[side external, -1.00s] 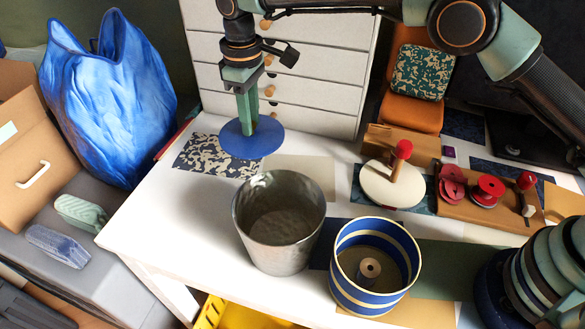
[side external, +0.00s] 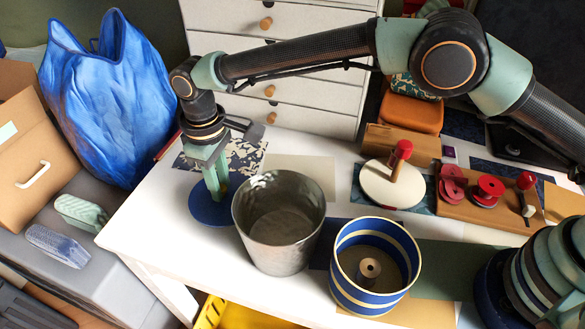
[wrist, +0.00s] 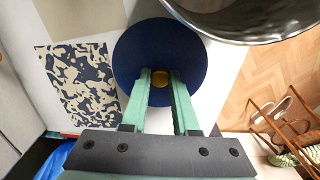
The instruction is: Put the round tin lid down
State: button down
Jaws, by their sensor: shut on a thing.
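The round tin lid (side external: 205,210) is a flat dark blue disc with a small brass-coloured knob (wrist: 160,78). My gripper (side external: 219,190) points down and is shut on the knob, with the lid level beneath it. The lid (wrist: 150,45) is over the white tabletop, just left of the metal bucket; I cannot tell whether it touches the table. A blue-and-cream striped round tin (side external: 350,285) stands open at the front, with a small spool-like piece inside.
The hammered metal bucket (side external: 262,250) stands close beside the lid. A camouflage-patterned mat (side external: 245,157) lies behind. A cream disc with a red-topped handle (side external: 385,190) and a board with red pieces (side external: 465,208) are at right. The table's left edge is near.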

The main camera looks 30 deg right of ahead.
aim_at(214, 211)
jog(key=shift+s+a+f, duration=1.3)
jog(key=shift+s+f, duration=0.05)
jog(key=shift+f, duration=0.4)
jog(key=c, duration=0.7)
grip_release()
